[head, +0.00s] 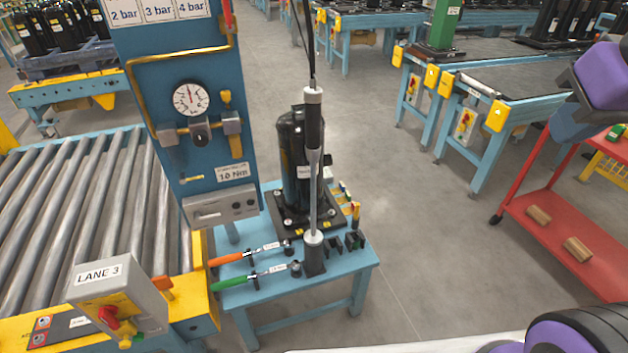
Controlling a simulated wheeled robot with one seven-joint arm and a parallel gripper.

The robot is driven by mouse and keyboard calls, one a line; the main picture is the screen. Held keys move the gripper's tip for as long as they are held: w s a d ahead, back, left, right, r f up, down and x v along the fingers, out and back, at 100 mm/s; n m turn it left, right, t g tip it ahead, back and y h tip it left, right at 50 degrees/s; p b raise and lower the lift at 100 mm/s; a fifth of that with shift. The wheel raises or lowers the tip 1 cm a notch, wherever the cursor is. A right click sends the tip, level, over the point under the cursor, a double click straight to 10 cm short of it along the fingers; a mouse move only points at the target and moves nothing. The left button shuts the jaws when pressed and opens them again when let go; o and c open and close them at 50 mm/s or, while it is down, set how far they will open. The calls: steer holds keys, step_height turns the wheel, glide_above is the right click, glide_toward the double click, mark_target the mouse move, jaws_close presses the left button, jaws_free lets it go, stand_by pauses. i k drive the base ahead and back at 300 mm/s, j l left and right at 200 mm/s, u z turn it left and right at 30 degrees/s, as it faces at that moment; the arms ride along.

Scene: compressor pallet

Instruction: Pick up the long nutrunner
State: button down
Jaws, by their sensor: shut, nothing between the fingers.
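The long nutrunner (314,190) is a tall, slim upright tool with a black grip, a silver shaft and light collars near its top and bottom. Its lower end is at a dark block (314,262) near the front of a small blue table (335,278); whether it sits inside the block I cannot tell. Dark cables run up from its top. It stands in front of a black compressor (292,150) on a dark base plate and partly covers it. My gripper's fingers are not in view; only purple and dark parts of my arm show at the right.
Orange-handled (232,258) and green-handled (232,282) wrenches lie on the table's left side. A blue gauge panel (185,110) and roller conveyor (70,210) stand left. A red cart (570,235) with brown blocks stands right. The floor (420,230) between table and cart is clear.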

mark_target(313, 93)
steer(key=i+l+u, duration=0.25)
steer(key=u, duration=0.3)
steer(key=i, duration=0.7)
